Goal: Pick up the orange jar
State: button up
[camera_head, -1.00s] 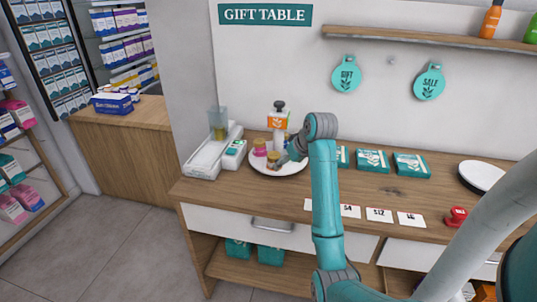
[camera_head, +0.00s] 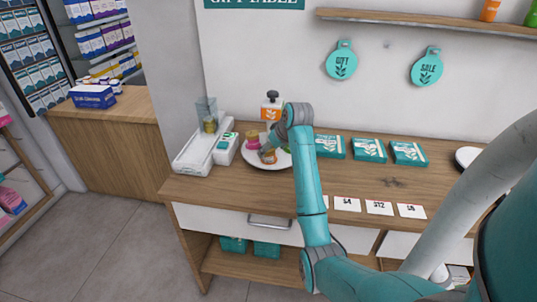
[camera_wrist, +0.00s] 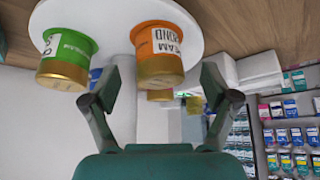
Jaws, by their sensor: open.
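Teal boxes (camera_head: 369,149) and price cards (camera_head: 379,207) lie right. The counter between is mostly clear.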

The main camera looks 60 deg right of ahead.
aim_at(269, 152)
jog(key=shift+x, duration=1.85)
jog(key=shift+w+d+r, duration=0.1)
jog(key=shift+w+r, duration=0.05)
jog(key=c, duration=1.3)
jog(key=shift+c, duration=0.2)
